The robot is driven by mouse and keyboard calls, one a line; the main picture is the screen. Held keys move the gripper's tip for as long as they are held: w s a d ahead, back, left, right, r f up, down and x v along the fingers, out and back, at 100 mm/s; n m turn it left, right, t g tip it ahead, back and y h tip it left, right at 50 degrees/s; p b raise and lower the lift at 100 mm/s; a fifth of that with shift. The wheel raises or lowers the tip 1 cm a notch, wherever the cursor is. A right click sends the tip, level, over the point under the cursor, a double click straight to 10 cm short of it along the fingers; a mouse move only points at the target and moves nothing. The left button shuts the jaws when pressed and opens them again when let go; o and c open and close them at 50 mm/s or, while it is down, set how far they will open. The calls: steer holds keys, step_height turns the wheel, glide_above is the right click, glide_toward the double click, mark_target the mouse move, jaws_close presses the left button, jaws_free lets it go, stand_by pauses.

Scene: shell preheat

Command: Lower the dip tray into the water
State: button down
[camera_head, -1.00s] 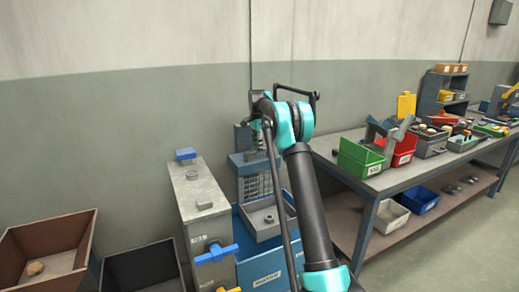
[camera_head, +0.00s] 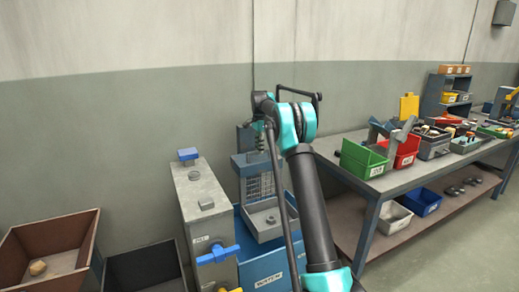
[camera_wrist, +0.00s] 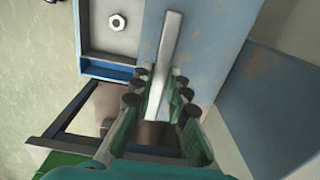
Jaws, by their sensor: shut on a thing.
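The dip tray (camera_head: 262,235) is a grey open tray with a nut-like part inside and a mesh and grey upright behind it. It sits at the mouth of the blue tank labelled WATER (camera_head: 262,268). The tray (camera_wrist: 88,40), with the nut on it, also shows at the upper left of the wrist view, beside the blue tank edge (camera_wrist: 105,70). My gripper (camera_wrist: 158,92) is shut on a pale bar (camera_wrist: 168,45), which looks like the tray's handle. The water surface is hidden. In the head view my arm hides part of the tank.
A grey cabinet (camera_head: 198,195) with blue valve handles stands directly left of the tank. Brown (camera_head: 45,250) and black (camera_head: 145,268) bins stand further left. A workbench (camera_head: 375,185) with green and red bins is at the right. The wall is close behind.

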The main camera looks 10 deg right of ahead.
mark_target(260, 190)
step_height(260, 190, down, 25)
steer(key=shift+f, duration=0.15)
stand_by(0.3)
steer(key=c, duration=1.6)
jaws_free()
steer(key=shift+f, duration=0.1)
steer(key=shift+o, duration=0.6)
step_height(260, 190, up, 12)
steer(key=shift+r, duration=0.1)
